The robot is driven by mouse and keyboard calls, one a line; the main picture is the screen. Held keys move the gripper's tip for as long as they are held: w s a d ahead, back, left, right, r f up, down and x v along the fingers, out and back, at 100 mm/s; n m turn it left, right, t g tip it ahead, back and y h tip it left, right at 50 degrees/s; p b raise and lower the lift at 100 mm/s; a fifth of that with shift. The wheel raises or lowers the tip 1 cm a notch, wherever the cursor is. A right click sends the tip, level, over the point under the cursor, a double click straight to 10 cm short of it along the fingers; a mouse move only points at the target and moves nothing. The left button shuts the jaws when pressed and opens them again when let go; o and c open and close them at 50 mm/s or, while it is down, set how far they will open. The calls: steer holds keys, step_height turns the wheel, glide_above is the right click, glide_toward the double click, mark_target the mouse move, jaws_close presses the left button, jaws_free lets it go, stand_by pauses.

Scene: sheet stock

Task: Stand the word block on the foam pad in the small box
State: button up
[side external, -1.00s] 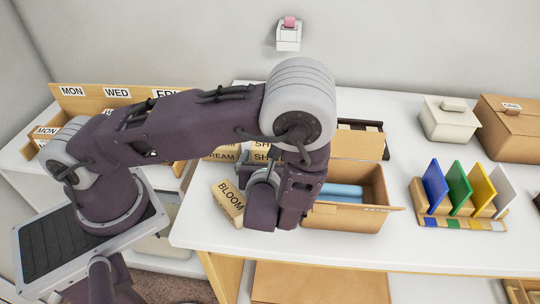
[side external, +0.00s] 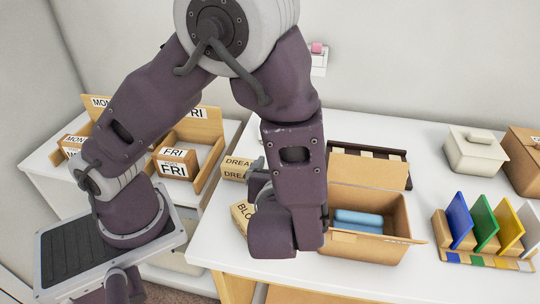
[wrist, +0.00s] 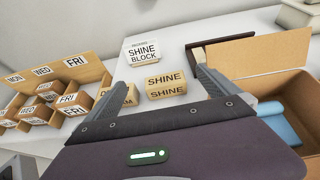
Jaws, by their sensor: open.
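A tan block reading SHINE (wrist: 166,87) stands on the white table in the wrist view, framed between my fingers but apart from them. A card (wrist: 143,51) behind it reads SHINE BLOCK. A DREAM block (side external: 236,168) stands left of my gripper in the side view, and a BLOOM block (side external: 240,216) is partly hidden by my wrist. The open cardboard box (side external: 372,250) holds blue rounded padding (side external: 358,217); it also shows in the wrist view (wrist: 280,124). My gripper (wrist: 165,75) is open and empty.
The box's raised flap (side external: 368,170) stands at its back, in front of a dark tray (side external: 380,150). A rack of coloured panels (side external: 484,225) stands at the right. A day-labelled wooden organiser (side external: 192,125) stands at the left. White table lies clear between box and rack.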

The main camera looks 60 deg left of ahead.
steer(key=s+a+r+n+g+h, duration=0.2)
steer(key=s+a+r+n+g, duration=0.55)
steer(key=n, duration=0.55)
steer(key=s+d+r+n+t+h, duration=0.4)
steer(key=s+d+r+n+h, duration=0.1)
steer(key=n, duration=0.8)
steer(key=s+r+h, duration=0.1)
steer(key=s+h, duration=0.1)
steer(key=h, duration=0.1)
steer(key=shift+s+d+r+n, duration=0.15)
steer(key=shift+s+r+n, duration=0.15)
steer(key=shift+s+r, duration=0.1)
